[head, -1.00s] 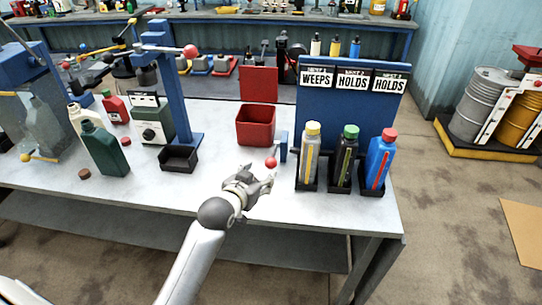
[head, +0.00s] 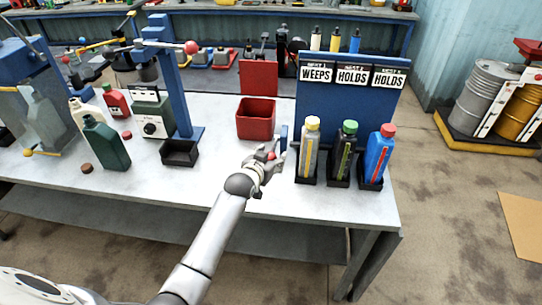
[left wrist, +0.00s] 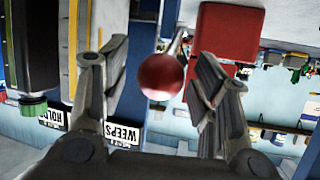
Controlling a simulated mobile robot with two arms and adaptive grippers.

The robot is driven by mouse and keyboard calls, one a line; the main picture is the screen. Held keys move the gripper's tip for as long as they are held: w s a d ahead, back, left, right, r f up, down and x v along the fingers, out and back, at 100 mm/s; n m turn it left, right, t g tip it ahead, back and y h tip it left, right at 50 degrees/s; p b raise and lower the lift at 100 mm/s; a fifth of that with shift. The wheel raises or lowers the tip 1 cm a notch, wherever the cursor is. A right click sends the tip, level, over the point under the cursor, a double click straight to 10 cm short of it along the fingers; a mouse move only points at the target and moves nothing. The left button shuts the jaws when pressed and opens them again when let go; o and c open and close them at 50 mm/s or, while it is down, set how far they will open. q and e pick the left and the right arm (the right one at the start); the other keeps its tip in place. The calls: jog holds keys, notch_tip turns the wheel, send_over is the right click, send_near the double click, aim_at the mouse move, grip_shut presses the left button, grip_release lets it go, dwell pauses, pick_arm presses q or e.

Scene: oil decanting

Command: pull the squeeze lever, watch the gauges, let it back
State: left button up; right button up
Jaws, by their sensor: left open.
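The squeeze lever appears to be the small lever with a red ball knob (head: 271,156) by a short blue post (head: 283,138) on the table. My left gripper (head: 270,164) is at this knob, its jaws open. In the left wrist view the red ball (left wrist: 161,76) sits between the two spread fingers (left wrist: 160,85), with space seen on both sides. Three bottles stand right of the post: grey with yellow cap (head: 309,150), dark with green cap (head: 343,152), and blue with red cap (head: 377,156). Each has a coloured strip on its front. My right gripper is not seen.
A blue board (head: 350,108) behind the bottles carries signs reading WEEPS, HOLDS and HOLDS. A red bin (head: 256,119) stands behind the knob. A black tray (head: 180,153), a dial box (head: 152,117) and a green bottle (head: 106,145) are further left. The table front is clear.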

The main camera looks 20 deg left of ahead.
pick_arm(q)
jog(key=shift+w+f, duration=0.1)
jog(key=shift+w, duration=0.15)
jog(key=shift+c, duration=0.4)
grip_shut()
